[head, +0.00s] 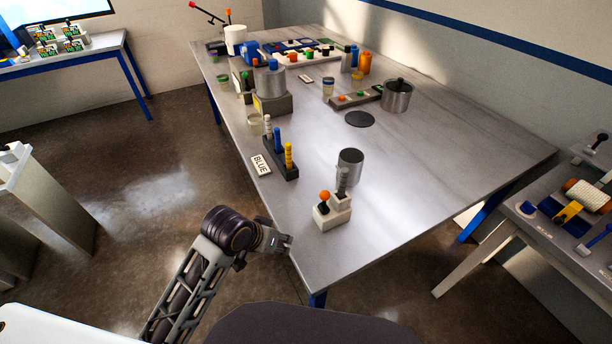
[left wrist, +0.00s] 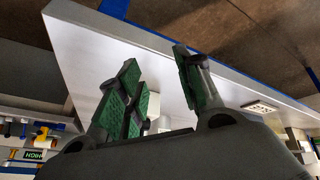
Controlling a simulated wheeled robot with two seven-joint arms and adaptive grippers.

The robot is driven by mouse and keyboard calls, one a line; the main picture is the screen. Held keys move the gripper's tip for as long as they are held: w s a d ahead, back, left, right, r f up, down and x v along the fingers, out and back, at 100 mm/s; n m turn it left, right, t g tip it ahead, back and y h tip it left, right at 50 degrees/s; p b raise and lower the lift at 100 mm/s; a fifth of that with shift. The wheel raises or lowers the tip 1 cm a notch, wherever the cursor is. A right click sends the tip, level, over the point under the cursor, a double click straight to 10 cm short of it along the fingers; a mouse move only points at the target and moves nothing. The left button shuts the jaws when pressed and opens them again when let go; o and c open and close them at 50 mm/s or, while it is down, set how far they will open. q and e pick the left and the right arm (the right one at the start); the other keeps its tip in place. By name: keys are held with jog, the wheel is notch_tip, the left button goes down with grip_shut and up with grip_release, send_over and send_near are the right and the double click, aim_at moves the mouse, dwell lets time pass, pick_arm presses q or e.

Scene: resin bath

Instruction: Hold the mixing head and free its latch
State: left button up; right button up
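A small white unit (head: 332,217) with an orange knob and a grey upright part stands near the table's front edge. A grey cylinder with a dark top (head: 351,162) stands just behind it. I cannot tell for sure which part is the mixing head or its latch. My left gripper (head: 287,242) is beside the table's near-left edge, to the left of the white unit and apart from it. In the left wrist view its green-padded fingers (left wrist: 160,82) are spread with nothing between them. My right gripper is not in view.
The metal table (head: 440,150) has clear room at its right and front. A lidded pot (head: 397,95) and several containers stand farther back. A side bench (head: 570,240) is at right.

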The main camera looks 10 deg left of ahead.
pick_arm(q)
jog(key=w+d+r+n+h, duration=0.1)
jog(key=w+d+r, duration=0.2)
jog(key=r, duration=0.5)
jog(key=w+d+r+n+g, duration=0.1)
jog(key=w+d+r, duration=0.2)
jog(key=w+r, duration=0.3)
notch_tip(320, 180, up, 2)
jog(key=shift+w+d+r+h, duration=0.15)
jog(key=shift+w+r+h, duration=0.1)
jog(key=shift+h, duration=0.15)
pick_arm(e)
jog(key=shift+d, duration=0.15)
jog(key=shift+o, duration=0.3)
